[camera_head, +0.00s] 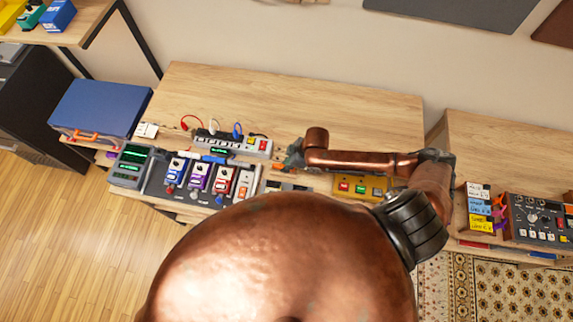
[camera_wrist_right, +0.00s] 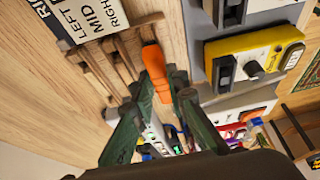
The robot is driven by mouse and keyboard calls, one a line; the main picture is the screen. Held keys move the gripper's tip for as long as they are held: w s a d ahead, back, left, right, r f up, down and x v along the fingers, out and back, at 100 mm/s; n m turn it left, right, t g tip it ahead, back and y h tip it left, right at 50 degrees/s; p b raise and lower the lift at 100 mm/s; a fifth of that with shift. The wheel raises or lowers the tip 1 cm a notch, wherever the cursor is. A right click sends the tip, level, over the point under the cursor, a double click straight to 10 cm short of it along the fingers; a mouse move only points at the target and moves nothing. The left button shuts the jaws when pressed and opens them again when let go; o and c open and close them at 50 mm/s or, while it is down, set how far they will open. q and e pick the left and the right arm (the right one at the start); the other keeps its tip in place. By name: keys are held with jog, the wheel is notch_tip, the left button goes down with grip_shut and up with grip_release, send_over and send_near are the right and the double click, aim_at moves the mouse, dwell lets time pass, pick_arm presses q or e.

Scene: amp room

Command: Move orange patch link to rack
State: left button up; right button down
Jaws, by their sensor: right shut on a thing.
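In the right wrist view the orange patch link (camera_wrist_right: 155,70) is between the green fingers of my right gripper (camera_wrist_right: 160,98), which is shut on it. The link's orange end sticks out past the fingertips, over or near bare wood. Beside it are narrow wooden bars (camera_wrist_right: 122,65) that look like a rack, with a card (camera_wrist_right: 90,14) reading LEFT, MID, RIGHT. I cannot tell whether the link touches the bars. My left gripper is not in view.
A row of pedals (camera_head: 210,180) and a power strip (camera_head: 233,143) are to the left. The bench back (camera_head: 260,100) is clear. A mixer (camera_head: 540,220) is far right.

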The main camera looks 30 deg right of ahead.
jog(key=shift+f+p, duration=0.1)
jog(key=shift+p, duration=0.3)
dwell(0.5)
jog(key=c, duration=1.8)
grip_release()
jog(key=shift+o, duration=0.2)
jog(key=o, duration=0.4)
jog(key=shift+c, duration=0.2)
jog(key=shift+r+p, duration=3.55)
jog(key=shift+p, duration=0.5)
